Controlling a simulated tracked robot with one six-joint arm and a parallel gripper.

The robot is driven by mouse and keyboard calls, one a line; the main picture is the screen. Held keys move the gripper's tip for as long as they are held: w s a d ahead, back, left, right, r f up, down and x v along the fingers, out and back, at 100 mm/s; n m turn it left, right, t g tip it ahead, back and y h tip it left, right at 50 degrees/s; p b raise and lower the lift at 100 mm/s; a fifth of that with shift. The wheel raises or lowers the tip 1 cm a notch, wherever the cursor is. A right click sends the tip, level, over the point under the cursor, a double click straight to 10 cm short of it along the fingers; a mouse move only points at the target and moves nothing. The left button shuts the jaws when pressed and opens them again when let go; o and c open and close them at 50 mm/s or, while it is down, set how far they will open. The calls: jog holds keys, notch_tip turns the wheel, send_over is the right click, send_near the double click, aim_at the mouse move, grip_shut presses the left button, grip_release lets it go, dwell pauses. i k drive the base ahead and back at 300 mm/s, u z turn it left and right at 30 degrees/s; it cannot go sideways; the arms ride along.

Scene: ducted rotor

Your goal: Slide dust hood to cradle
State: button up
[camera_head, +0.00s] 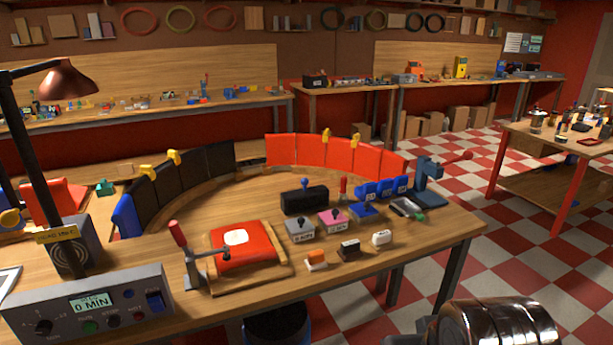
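No part in view is labelled as the dust hood or the cradle, and I cannot tell for certain which they are. A red padded piece with a white patch (242,245) sits on a wooden board (268,280) at the front of the workbench. A red-handled lever clamp (190,258) stands at its left edge. A curved wall of red panels (335,155) and black panels (190,178) rises at the back of the bench, with yellow clips on top. My gripper is not in view.
A control box reading 0 MIN (90,310) and a lamp (68,80) stand at the left. Small blocks, joysticks and a black case (304,200) crowd the bench's right half. A blue vise-like tool (428,182) stands at its right end. Checkered floor (450,240) is open at right.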

aim_at(292, 202)
jog(key=u, duration=0.25)
jog(key=i, duration=0.65)
jog(key=u, duration=0.7)
jog(key=i, duration=0.45)
jog(key=u, duration=0.35)
